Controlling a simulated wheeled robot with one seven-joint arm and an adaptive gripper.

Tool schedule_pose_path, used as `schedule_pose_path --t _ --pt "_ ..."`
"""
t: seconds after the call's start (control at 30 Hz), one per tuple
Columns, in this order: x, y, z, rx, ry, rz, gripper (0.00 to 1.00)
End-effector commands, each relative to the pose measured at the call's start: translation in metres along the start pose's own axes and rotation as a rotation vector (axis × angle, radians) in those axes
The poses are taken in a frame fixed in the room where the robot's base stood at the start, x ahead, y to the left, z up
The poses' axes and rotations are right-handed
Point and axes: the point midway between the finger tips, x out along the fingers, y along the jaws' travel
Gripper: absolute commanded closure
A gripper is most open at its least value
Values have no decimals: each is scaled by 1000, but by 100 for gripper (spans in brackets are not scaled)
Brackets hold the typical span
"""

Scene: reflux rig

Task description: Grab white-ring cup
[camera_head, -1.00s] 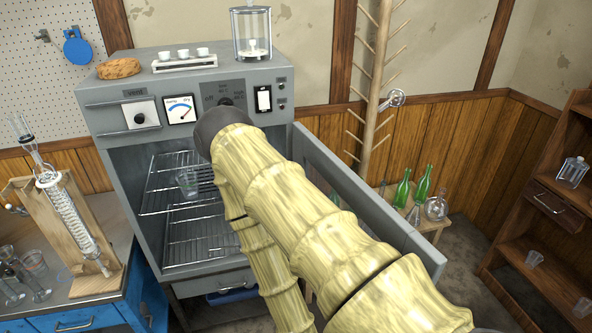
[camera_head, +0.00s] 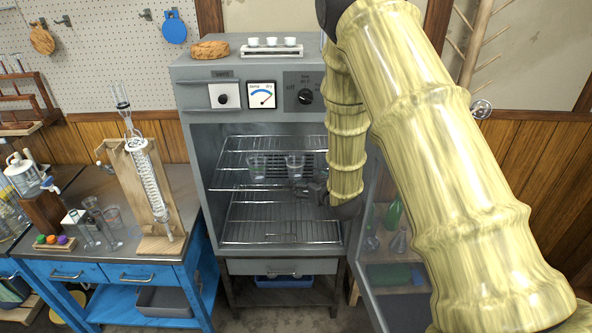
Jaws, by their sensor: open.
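Two clear cups stand on the upper wire rack inside the open drying oven, a left cup (camera_head: 257,166) and a right cup (camera_head: 294,165). Both look upright. At this size I cannot make out for sure which one has a white ring. My gripper (camera_head: 312,189) is inside the oven's right part, at the front of the upper rack, just right of and below the right cup. It is open and dark against the rack, with its fingertips hard to see. It appears apart from both cups. My arm hides the oven's right side.
The oven door (camera_head: 388,250) stands open at right, with green bottles (camera_head: 394,214) visible beyond it. The oven's top holds small white crucibles (camera_head: 271,42). Left, a bench carries a condenser stand (camera_head: 150,190) and glassware (camera_head: 113,217). A lower rack (camera_head: 275,232) looks empty.

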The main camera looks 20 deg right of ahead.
Motion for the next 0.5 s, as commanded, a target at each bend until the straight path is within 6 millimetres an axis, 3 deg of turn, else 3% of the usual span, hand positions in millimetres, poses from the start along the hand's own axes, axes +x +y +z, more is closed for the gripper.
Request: schedule_pose_path --t 0.03,0.17,0.5 --pt "4 2 -19 -6 33 -4 12" --pt "9 4 -46 -16 81 -13 12" --pt "49 4 -54 -16 87 -14 12"
